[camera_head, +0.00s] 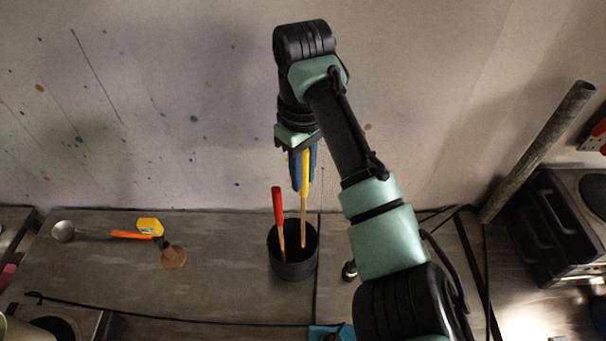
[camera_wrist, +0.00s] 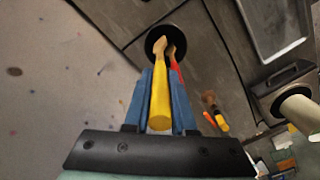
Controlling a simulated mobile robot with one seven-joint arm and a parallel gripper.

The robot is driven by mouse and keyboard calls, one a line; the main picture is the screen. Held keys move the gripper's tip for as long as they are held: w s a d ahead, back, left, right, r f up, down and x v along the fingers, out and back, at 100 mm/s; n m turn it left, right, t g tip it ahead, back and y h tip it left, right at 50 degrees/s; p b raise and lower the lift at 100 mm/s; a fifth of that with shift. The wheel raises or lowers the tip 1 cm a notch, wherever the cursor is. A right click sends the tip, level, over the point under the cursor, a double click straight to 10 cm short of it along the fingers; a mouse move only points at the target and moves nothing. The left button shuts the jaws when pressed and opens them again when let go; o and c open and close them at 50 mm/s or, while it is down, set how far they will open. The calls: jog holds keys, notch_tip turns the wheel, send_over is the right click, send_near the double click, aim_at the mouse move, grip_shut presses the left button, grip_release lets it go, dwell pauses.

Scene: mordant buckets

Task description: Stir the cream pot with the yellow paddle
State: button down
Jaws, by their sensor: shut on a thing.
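My gripper (camera_head: 301,172) is shut on the handle of the yellow paddle (camera_head: 305,190), with its blue fingers on either side of it. In the wrist view the yellow handle (camera_wrist: 160,103) runs away from my gripper (camera_wrist: 161,88) towards a dark pot (camera_wrist: 155,36). The paddle's pale wooden end overlaps the opening of this dark pot (camera_head: 292,268); how deep it reaches is unclear. A red-handled paddle (camera_head: 277,205) leans in the same pot, just left of it. A cream pot (camera_wrist: 299,112) shows at the right of the wrist view, well away from my gripper.
A ladle (camera_head: 64,231), an orange-handled tool (camera_head: 132,234) and a yellow item (camera_head: 150,226) lie left on the grey worktop (camera_head: 215,280). A grey pipe (camera_head: 540,150) leans at the right. The splattered wall (camera_head: 140,110) rises behind. Worktop left of the dark pot is mostly clear.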

notch_tip(320, 180, up, 6)
jog(key=p, duration=0.7)
jog(key=shift+f, duration=0.1)
